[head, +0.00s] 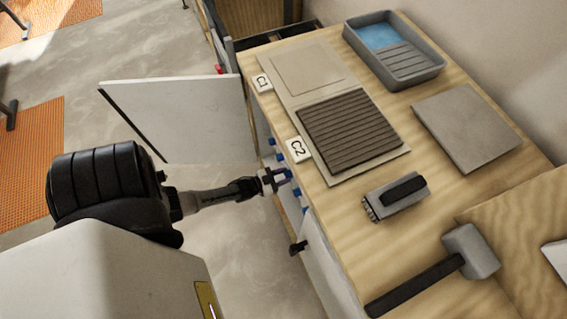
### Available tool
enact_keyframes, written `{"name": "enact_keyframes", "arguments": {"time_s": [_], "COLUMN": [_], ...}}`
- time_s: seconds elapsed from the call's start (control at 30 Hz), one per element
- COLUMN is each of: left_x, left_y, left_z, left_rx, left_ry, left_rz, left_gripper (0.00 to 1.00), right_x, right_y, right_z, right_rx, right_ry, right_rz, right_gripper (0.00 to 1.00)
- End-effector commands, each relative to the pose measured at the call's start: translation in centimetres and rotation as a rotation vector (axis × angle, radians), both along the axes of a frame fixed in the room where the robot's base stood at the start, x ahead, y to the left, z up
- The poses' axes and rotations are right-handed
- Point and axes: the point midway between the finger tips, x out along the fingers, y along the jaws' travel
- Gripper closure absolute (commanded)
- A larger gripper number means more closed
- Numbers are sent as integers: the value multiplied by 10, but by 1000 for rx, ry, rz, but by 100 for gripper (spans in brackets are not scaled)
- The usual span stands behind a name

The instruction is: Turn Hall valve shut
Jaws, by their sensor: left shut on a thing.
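Several small blue valve handles (297,192) stand in a row along the front side of the wooden bench, just below its edge. I cannot read any label on them, so I cannot tell which is the Hall valve. My left gripper (283,176) reaches in from the left and is shut on one blue handle near the middle of the row. The fingers hide much of that handle, and its turn angle cannot be made out. My right gripper is not in view.
On the bench top (330,225) are a ribbed brown tile (350,131), a grey tray with blue water (415,62), a grey tile (466,126), a grey block tool (385,205) and a mallet (470,251). An open white door (185,115) stands left of the bench.

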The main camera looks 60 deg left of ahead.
Motion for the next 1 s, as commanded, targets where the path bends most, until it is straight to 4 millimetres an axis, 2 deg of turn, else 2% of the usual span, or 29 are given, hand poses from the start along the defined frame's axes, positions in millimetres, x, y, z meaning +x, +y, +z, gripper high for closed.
{"name": "enact_keyframes", "arguments": {"time_s": [1.0], "left_x": [0], "left_y": [2], "left_z": [-2], "left_rx": [-964], "left_ry": [22], "left_rz": [-2], "left_gripper": [91], "right_x": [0], "right_y": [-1], "right_z": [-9], "right_rx": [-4], "right_ry": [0], "right_rz": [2], "right_gripper": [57]}}
